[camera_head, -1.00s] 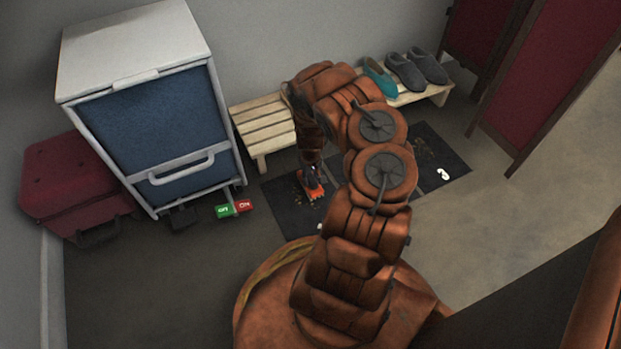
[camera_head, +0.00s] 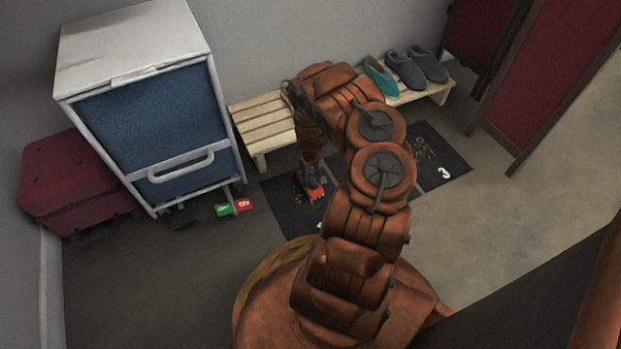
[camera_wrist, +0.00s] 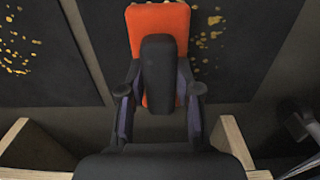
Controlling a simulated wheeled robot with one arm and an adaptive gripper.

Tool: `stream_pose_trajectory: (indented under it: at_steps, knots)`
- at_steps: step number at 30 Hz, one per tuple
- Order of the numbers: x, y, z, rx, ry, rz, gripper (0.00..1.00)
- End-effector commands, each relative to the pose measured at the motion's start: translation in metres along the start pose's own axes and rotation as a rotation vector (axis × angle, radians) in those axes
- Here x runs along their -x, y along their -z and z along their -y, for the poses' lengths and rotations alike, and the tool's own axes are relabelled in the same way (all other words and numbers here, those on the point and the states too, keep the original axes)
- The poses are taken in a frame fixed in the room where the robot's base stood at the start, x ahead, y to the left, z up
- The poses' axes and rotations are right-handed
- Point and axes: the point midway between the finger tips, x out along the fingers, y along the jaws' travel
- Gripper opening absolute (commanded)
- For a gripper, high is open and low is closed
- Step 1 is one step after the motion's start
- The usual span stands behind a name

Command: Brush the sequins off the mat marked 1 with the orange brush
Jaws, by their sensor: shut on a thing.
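My gripper (camera_wrist: 160,92) is shut on the black handle of the orange brush (camera_wrist: 158,17). In the head view, my gripper (camera_head: 311,176) points down and the brush (camera_head: 314,195) is at the left dark mat (camera_head: 283,217). That mat also shows in the wrist view (camera_wrist: 262,60), under the brush, with gold sequins beside the orange head. Its white mark is mostly hidden by my arm, so I cannot read its number. Whether the bristles touch the mat cannot be told.
A mat marked 3 (camera_head: 456,163) with sequins lies to the right. A slatted bench (camera_head: 262,124) with teal and grey shoes stands behind. A blue-fronted cabinet (camera_head: 150,120), a red suitcase (camera_head: 75,180) and a green-and-red block (camera_head: 233,207) are left. Floor is clear at right.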

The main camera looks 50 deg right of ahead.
Motion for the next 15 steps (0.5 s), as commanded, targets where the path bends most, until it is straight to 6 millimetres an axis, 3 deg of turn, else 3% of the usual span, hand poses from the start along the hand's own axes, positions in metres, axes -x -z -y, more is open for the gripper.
stream_pose_trajectory:
  at_steps: [15]
  knots:
    - [-0.0089, 0.0001, 0.0003, -0.001, 0.001, 0.0, 0.0]
